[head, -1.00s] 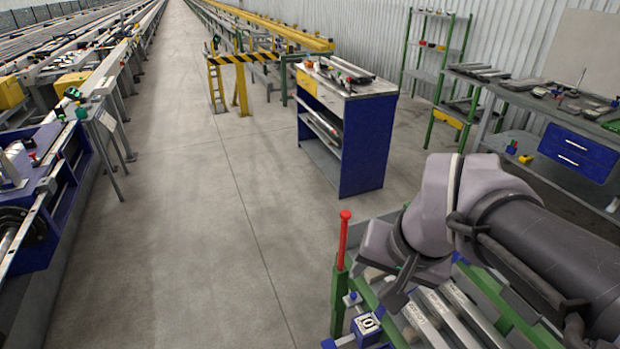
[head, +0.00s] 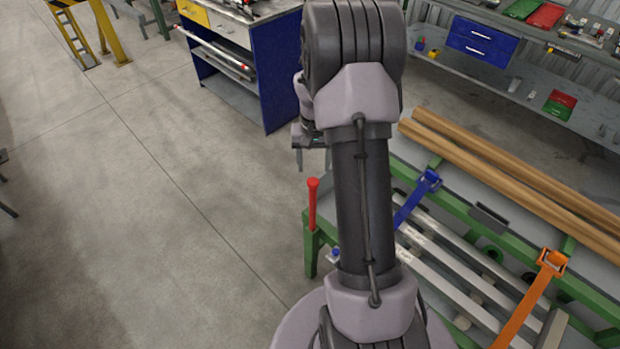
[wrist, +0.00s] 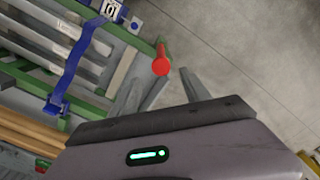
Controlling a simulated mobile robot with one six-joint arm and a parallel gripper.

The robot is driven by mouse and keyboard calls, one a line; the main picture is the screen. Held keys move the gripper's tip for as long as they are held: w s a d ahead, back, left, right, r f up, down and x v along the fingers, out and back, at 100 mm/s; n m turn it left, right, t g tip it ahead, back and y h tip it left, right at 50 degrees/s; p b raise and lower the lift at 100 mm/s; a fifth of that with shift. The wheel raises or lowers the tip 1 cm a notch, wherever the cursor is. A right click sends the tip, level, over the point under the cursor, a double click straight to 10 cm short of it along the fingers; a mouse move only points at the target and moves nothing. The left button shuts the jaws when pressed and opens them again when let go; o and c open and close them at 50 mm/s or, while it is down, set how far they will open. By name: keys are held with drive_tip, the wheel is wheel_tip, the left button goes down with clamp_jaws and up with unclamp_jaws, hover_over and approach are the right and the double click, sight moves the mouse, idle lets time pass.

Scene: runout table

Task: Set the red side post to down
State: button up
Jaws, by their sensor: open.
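The red side post (head: 313,205) stands upright, with a round knob on top, at the near left corner of the green rack (head: 312,255). In the wrist view the red post (wrist: 161,64) shows its round top just beyond my fingertips, roughly between them. My gripper (head: 307,150) is in the head view above and behind the post, partly hidden by my arm. In the wrist view my gripper (wrist: 163,82) has its fingers apart, with nothing between them. It appears apart from the post.
The rack holds grey metal bars (head: 430,255), a blue strap (head: 412,200), an orange strap (head: 525,310) and wooden beams (head: 520,180). A blue cabinet (head: 270,75) stands behind. A workbench (head: 560,110) is at the back right.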

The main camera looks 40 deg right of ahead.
sight(313, 181)
wheel_tip(313, 181, down, 7)
drive_tip(key=shift+w+r+b, duration=0.1)
drive_tip(key=shift+r+b, duration=0.05)
drive_tip(key=shift+b, duration=0.4)
clamp_jaws()
idle(1.0)
